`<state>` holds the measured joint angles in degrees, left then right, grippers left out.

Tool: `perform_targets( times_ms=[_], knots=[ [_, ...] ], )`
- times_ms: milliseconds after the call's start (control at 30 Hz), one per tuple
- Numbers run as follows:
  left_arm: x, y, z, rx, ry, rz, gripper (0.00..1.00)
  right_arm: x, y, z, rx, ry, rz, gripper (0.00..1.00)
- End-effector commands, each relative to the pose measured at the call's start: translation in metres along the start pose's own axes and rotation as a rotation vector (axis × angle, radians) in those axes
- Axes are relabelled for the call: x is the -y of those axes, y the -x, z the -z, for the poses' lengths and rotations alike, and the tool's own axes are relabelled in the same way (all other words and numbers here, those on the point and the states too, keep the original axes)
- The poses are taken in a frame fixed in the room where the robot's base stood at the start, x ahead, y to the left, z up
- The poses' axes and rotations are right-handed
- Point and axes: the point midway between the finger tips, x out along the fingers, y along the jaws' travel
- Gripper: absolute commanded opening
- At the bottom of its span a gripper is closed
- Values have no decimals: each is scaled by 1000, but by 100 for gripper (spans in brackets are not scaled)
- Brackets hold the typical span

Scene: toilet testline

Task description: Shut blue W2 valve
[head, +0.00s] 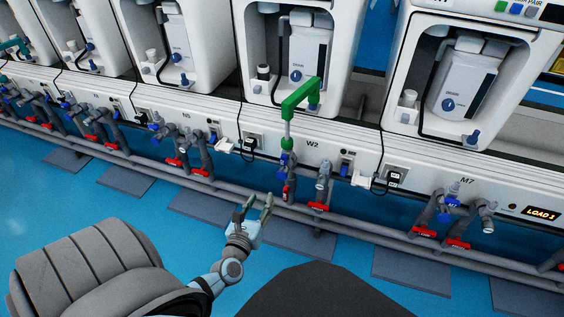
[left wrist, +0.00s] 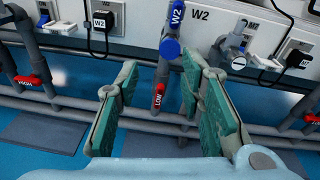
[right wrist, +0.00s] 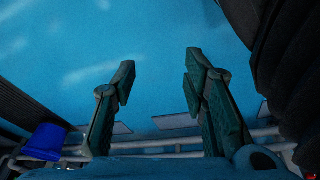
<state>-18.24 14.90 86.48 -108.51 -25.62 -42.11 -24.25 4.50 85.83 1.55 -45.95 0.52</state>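The blue W2 valve handle (head: 284,160) is on a grey pipe below the W2 label (head: 312,144). In the left wrist view the blue handle (left wrist: 171,48) shows near the top centre, under a blue W2 tag (left wrist: 177,14). My left gripper (head: 258,203) is open and empty, below and left of the valve in the head view. In the left wrist view its fingers (left wrist: 160,68) stand apart, with the blue handle beyond and between their tips, apart from them. My right gripper (right wrist: 159,72) is open and empty in its wrist view, over blue floor.
A red LOW handle (left wrist: 158,95) sits below the blue valve. A green angled fitting (head: 300,95) rises above it. Another red handle (head: 319,206) and horizontal pipes are nearby. Blue floor is open in front.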

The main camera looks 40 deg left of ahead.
Motion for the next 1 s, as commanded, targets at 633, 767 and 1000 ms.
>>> perform_targets(
  times_ms=[633, 767, 1000],
  knots=[
    [27, -131, -32, 108, -160, 59, 35, 4, 49, 24, 16, 46, 2, 40],
    [28, -145, -34, 106, -159, 60, 35, 5, 65, 25, 25, 56, 2, 40],
    [28, -149, -36, 105, -159, 60, 35, 5, 72, 25, 30, 60, 1, 40]
  ],
)
